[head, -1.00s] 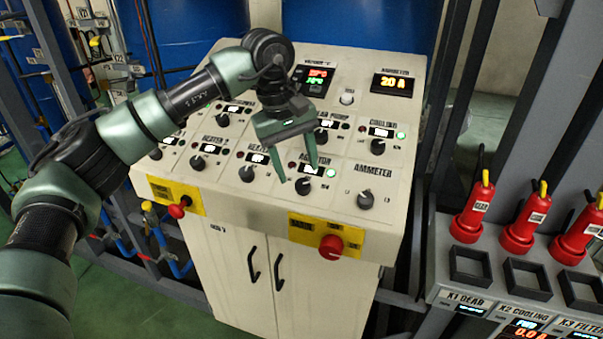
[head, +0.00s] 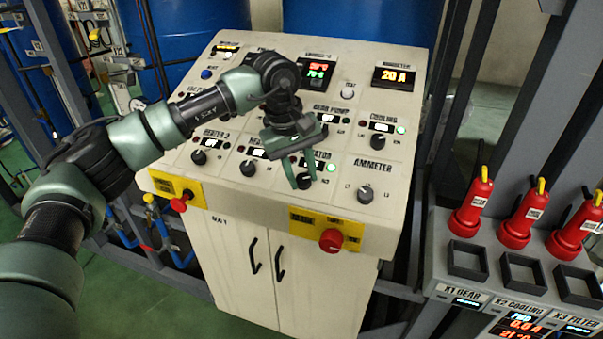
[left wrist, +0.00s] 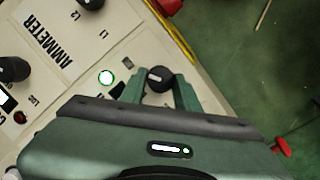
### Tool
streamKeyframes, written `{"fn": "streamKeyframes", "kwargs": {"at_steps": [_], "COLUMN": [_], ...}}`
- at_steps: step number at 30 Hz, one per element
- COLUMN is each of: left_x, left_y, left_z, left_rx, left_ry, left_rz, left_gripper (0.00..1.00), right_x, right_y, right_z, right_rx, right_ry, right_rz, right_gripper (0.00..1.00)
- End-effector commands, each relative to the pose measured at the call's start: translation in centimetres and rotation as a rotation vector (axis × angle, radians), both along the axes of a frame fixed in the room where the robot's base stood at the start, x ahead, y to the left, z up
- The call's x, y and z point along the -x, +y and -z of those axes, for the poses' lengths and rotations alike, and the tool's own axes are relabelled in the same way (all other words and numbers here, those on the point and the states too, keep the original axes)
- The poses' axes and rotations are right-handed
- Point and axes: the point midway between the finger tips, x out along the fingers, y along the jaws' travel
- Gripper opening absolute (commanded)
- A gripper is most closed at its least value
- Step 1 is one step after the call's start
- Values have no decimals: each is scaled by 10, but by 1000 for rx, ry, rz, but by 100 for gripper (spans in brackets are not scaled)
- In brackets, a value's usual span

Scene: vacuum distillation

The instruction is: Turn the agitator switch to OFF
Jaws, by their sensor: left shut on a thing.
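The agitator switch is a dark round knob (left wrist: 158,79) on the sloped control panel (head: 374,231). In the left wrist view it sits between the two fingertips. My left gripper (head: 303,184) is shut on this knob in the head view, with the fingers pointing down to the panel; it also shows in the left wrist view (left wrist: 158,88). The agitator label (head: 318,157) is partly hidden by the gripper. A green lamp (head: 332,168) beside the knob is lit. The knob's pointer direction is hard to tell. My right gripper is not in view.
The ammeter knob (head: 366,194) is to the right, the cooling knob (head: 377,142) above it, and another knob (head: 248,168) to the left. A red emergency button (head: 331,240) is on the panel's front face. Red connectors (head: 470,205) stand at far right.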

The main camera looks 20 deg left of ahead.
Motion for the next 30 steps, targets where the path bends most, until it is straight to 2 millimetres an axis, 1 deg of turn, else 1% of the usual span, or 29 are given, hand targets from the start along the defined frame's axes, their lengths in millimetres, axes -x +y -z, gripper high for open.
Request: {"fn": "streamKeyframes", "kwargs": {"at_steps": [5,11,21,30], "left_x": [0,1,2,3], "left_y": [1,2,3,4], "left_z": [3,6,8,6], "left_rx": [14,56,169,269], "left_ry": [0,1,4,6], "left_rz": [-37,-141,-425,-678], "left_gripper": [0,0,0,0], "right_x": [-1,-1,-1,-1], "right_y": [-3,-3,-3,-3], "right_z": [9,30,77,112], "right_rx": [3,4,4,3], "right_ry": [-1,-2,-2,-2], "right_rz": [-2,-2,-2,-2], "right_gripper": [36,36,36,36]}}
